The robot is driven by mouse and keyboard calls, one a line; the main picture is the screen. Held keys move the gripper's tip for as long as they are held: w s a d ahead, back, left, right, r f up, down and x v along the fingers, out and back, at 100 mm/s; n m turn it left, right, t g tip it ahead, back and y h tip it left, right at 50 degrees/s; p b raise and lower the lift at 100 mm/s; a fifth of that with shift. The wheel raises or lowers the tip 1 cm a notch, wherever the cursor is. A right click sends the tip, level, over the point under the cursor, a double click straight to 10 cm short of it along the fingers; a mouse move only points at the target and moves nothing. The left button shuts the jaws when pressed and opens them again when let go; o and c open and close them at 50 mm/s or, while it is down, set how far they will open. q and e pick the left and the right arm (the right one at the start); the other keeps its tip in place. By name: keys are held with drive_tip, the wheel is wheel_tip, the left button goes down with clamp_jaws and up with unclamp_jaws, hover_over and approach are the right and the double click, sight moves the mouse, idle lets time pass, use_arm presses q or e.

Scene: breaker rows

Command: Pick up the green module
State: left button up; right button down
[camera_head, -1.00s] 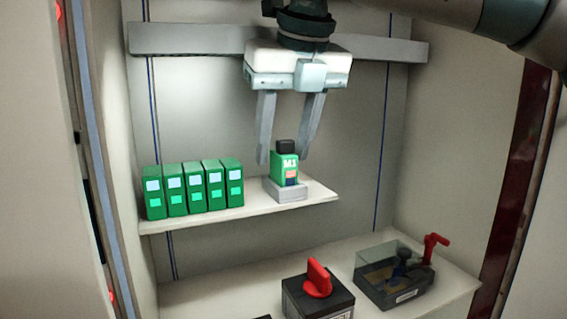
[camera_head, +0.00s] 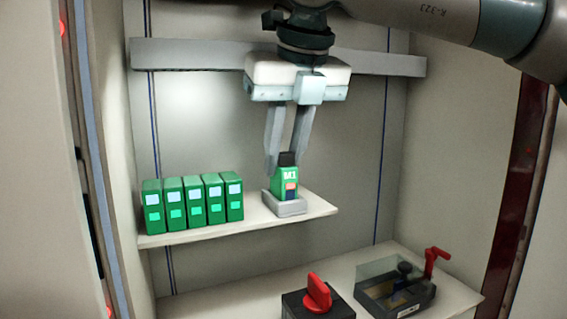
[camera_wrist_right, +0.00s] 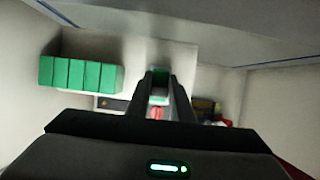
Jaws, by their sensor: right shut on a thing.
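The green module (camera_head: 285,181) marked M1, with a black top, stands upright in a grey base (camera_head: 285,207) on the shelf (camera_head: 250,226). My right gripper (camera_head: 286,160) comes down from above and is shut on the module near its black top. In the right wrist view, the fingers (camera_wrist_right: 159,88) close on both sides of the module (camera_wrist_right: 159,99), which is partly hidden between them. My left gripper is not in view.
Several green breakers (camera_head: 193,204) stand in a row on the shelf, left of the module. Below are a black box with a red knob (camera_head: 317,292) and a clear-covered box with a red lever (camera_head: 435,259). A grey rail (camera_head: 195,55) crosses the back wall.

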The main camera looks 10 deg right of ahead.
drive_tip(key=shift+r+b, duration=0.9)
drive_tip(key=shift+r, duration=0.55)
use_arm(q)
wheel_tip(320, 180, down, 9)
drive_tip(key=b, duration=0.7)
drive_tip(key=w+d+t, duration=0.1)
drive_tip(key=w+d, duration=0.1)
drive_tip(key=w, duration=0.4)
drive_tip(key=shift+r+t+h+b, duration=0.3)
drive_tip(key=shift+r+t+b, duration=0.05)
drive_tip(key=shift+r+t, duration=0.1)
use_arm(e)
drive_tip(key=s+d, duration=0.3)
drive_tip(key=s, duration=1.4)
drive_tip(key=shift+s+d+r, duration=0.15)
drive_tip(key=shift+s+d, duration=0.05)
drive_tip(key=shift+s, duration=0.15)
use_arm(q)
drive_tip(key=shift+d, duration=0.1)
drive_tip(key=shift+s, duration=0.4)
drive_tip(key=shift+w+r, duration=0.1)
use_arm(e)
drive_tip(key=shift+r, duration=0.15)
